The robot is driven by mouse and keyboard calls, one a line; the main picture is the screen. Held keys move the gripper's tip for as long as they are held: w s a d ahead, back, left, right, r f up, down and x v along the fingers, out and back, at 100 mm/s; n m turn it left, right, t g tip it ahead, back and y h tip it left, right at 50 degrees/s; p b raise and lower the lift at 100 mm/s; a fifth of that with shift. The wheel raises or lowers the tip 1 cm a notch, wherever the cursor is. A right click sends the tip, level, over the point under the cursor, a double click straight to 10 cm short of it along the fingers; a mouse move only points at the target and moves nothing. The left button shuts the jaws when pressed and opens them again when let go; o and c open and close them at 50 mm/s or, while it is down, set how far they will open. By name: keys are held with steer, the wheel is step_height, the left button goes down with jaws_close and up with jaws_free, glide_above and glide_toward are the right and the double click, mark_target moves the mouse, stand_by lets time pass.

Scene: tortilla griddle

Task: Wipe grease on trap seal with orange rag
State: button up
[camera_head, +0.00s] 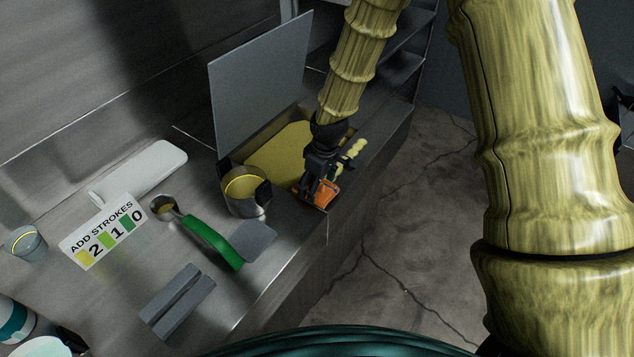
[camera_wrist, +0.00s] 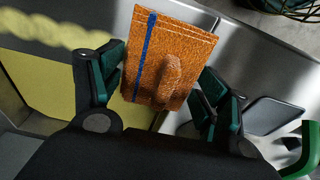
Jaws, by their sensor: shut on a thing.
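My gripper (camera_head: 322,182) is at the near right corner of the open grease trap, low over its metal rim (camera_head: 222,172). It is shut on the orange rag (camera_head: 328,194). In the wrist view the orange rag (camera_wrist: 170,55) is a folded square pad with a blue stripe and a raised grip, between the fingers (camera_wrist: 160,85). The trap holds yellow grease (camera_head: 285,150), and its grey lid (camera_head: 258,80) stands upright at the back. A pale yellow-green bead (camera_head: 352,150) lies by the right edge, beside my gripper. I cannot tell whether the rag touches the seal.
A metal pot (camera_head: 243,190) stands left of the trap. A green-handled ladle (camera_head: 205,235), a card reading "ADD STROKES 2 1 0" (camera_head: 102,230), a white block (camera_head: 140,170) and a grey slotted block (camera_head: 177,300) lie on the counter. The counter's front edge drops to the floor (camera_head: 400,230).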

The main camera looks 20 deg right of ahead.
steer(key=shift+f, duration=0.6)
stand_by(0.3)
steer(key=o, duration=0.6)
steer(key=shift+o, duration=0.2)
steer(key=shift+r, duration=0.4)
steer(key=shift+s, duration=0.15)
steer(key=c, duration=1.6)
jaws_close()
